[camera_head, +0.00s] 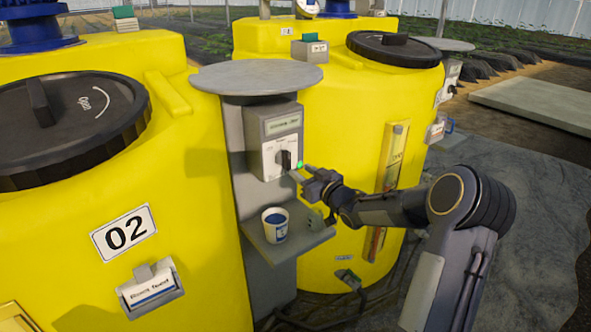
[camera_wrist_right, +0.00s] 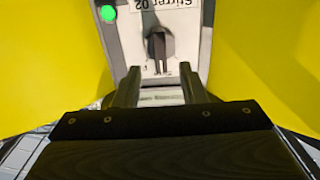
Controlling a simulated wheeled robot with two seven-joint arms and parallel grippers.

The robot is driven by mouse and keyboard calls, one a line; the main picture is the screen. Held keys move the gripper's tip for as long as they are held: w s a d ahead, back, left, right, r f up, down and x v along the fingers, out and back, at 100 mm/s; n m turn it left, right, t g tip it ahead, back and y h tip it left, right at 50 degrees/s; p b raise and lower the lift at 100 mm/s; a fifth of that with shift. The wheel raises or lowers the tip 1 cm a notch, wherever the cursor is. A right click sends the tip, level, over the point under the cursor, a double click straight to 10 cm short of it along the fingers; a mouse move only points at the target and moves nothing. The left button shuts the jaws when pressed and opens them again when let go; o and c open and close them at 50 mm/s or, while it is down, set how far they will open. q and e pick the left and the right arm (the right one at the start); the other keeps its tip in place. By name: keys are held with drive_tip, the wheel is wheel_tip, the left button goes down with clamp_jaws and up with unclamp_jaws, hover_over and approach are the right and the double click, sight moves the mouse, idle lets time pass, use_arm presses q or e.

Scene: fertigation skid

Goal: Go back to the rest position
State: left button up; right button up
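My right gripper (camera_head: 304,175) is in front of the grey control box (camera_head: 273,140) on the post between the two yellow tanks. In the right wrist view its two fingers (camera_wrist_right: 160,75) stand apart with nothing held between them. The black rotary knob (camera_wrist_right: 158,46) on the box's pale face lies just beyond the fingertips, apart from them as far as I can tell. A green lamp (camera_wrist_right: 108,13) is lit beside it, and an upside-down label reads "Stirrer 02". The knob also shows in the head view (camera_head: 283,160). My left gripper is not in view.
A white cup with blue contents (camera_head: 275,224) stands on a small grey shelf (camera_head: 302,238) below the box. A round grey plate (camera_head: 257,77) tops the post. Yellow tank 02 (camera_head: 205,215) fills the left; another yellow tank (camera_head: 340,100) stands behind my right arm.

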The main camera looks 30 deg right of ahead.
drive_tip(key=shift+s, duration=0.85)
drive_tip(key=s+a+r+m+g+h+p, duration=0.1)
drive_tip(key=s+a+r+g, duration=0.25)
drive_tip(key=s, duration=0.25)
drive_tip(key=s+a+r+m+g+h+p, duration=0.1)
drive_tip(key=s+a+r+g+h, duration=0.1)
drive_tip(key=s+a, duration=0.4)
drive_tip(key=s+a+f+g+y, duration=0.1)
drive_tip(key=s+a, duration=0.3)
drive_tip(key=s, duration=0.4)
drive_tip(key=s+a+f+g+y+p, duration=0.1)
drive_tip(key=s+a+f+g+y, duration=0.1)
drive_tip(key=s, duration=0.6)
drive_tip(key=s+a+f+g+y+p, duration=0.1)
drive_tip(key=s+a+g+y, duration=0.1)
drive_tip(key=s+a, duration=0.5)
drive_tip(key=shift+s+f+m+g+y, duration=0.3)
drive_tip(key=shift+s+f+g, duration=0.05)
drive_tip(key=shift+s+g, duration=0.5)
